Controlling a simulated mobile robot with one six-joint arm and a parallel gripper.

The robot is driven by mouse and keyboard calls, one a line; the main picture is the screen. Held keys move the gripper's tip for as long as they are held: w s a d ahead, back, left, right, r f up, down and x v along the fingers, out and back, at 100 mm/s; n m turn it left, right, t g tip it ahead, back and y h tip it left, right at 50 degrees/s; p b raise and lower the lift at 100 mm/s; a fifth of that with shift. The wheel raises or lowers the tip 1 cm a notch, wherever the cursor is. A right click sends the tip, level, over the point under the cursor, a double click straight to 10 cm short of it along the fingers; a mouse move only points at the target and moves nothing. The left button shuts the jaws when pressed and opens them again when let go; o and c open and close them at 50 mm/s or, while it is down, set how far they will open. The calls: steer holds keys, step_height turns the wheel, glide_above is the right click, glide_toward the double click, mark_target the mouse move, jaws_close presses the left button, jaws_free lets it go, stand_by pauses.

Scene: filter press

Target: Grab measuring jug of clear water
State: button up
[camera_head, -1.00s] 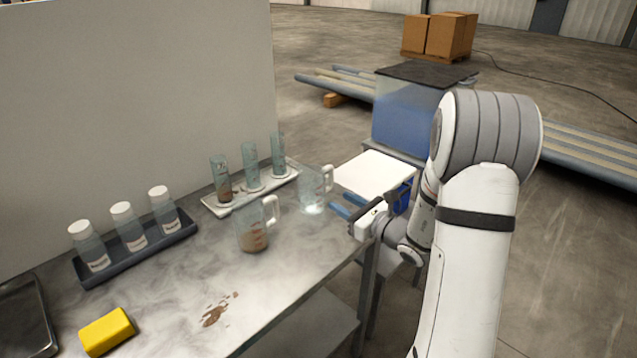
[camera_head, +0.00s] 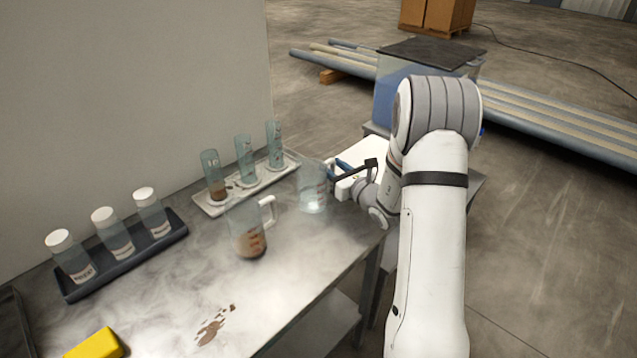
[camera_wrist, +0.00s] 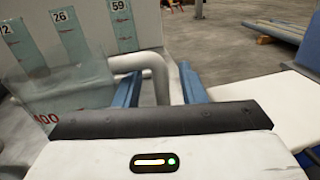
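The measuring jug of clear water (camera_head: 312,190) stands upright on the grey table, near its right edge. In the wrist view its clear wall (camera_wrist: 65,95) is at the left, and its white handle (camera_wrist: 150,68) reaches in between my fingers. My gripper (camera_head: 338,168) is at the jug's handle side. Its two blue fingers (camera_wrist: 157,88) are apart, one on each side of the handle. I cannot tell whether either finger touches it. A second jug with brown liquid (camera_head: 248,238) stands nearer on the table, to the left.
A white tray (camera_head: 213,209) with three cylinders stands behind the jugs. A dark tray (camera_head: 150,252) holds three white-capped bottles. A yellow sponge (camera_head: 95,344) and a brown spill (camera_head: 214,326) are at the front. A blue tank (camera_head: 385,105) stands beyond the table.

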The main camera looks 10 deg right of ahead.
steer(key=shift+w+a, duration=0.15)
steer(key=shift+w, duration=0.2)
steer(key=shift+c, duration=0.3)
jaws_close()
